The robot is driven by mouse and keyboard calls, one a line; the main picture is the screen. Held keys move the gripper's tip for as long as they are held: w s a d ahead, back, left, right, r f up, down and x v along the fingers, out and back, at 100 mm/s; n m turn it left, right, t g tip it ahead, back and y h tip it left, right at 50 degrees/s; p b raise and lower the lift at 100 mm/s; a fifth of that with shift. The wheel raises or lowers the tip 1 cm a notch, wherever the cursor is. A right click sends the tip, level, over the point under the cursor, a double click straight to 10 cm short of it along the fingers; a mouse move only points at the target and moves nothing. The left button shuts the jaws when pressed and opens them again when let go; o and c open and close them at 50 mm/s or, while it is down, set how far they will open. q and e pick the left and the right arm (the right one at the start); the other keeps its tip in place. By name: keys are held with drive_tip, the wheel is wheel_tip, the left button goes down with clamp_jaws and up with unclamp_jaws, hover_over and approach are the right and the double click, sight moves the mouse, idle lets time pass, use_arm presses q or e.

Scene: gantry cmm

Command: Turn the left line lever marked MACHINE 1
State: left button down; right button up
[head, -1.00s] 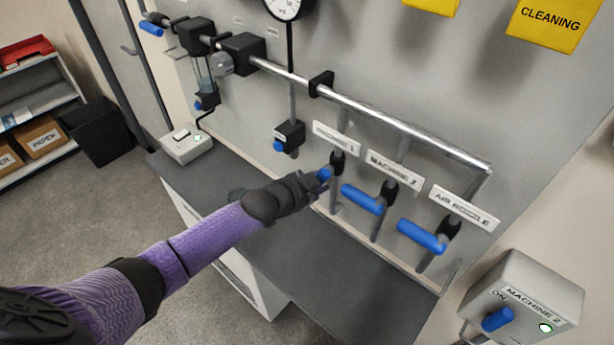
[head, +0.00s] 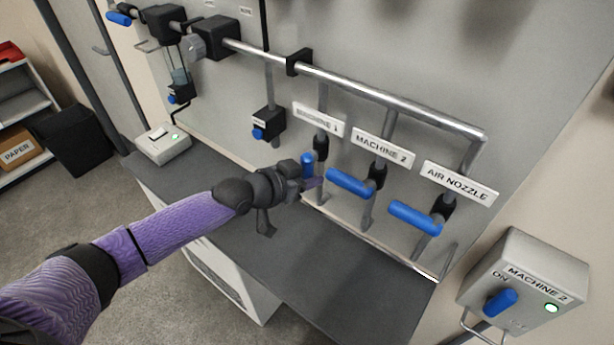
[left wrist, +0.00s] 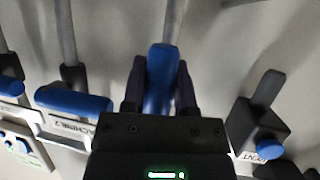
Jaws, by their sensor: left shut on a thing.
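The MACHINE 1 lever has a blue handle (head: 308,163) below the white MACHINE 1 label (head: 318,119) on the wall panel. My left gripper (head: 309,175) is shut on this handle. In the left wrist view the handle (left wrist: 161,75) sits between the two dark fingers of the gripper (left wrist: 160,90). There it looks roughly in line with its pipe, while the MACHINE 2 handle (left wrist: 73,101) lies crosswise. The fingers hide part of the handle in the head view. My right gripper is not in view.
The MACHINE 2 lever (head: 350,182) and AIR NOZZLE lever (head: 416,218) stand close on the right. A black fitting with a blue knob (head: 267,125) is on the left. A grey counter (head: 300,262) lies below. A MACHINE 2 switch box (head: 525,283) is at the far right.

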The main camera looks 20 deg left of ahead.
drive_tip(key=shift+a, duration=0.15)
use_arm(q)
drive_tip(key=c, duration=0.7)
unclamp_jaws()
drive_tip(key=shift+c, duration=0.2)
drive_tip(key=o, duration=0.3)
drive_tip(key=shift+o, duration=0.2)
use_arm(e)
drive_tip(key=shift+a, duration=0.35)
use_arm(q)
drive_tip(key=p+v, duration=0.2)
drive_tip(key=v, duration=0.8)
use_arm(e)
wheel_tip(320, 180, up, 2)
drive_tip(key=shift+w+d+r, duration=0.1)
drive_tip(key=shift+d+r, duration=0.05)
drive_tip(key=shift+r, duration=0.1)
use_arm(q)
drive_tip(key=shift+d, duration=0.15)
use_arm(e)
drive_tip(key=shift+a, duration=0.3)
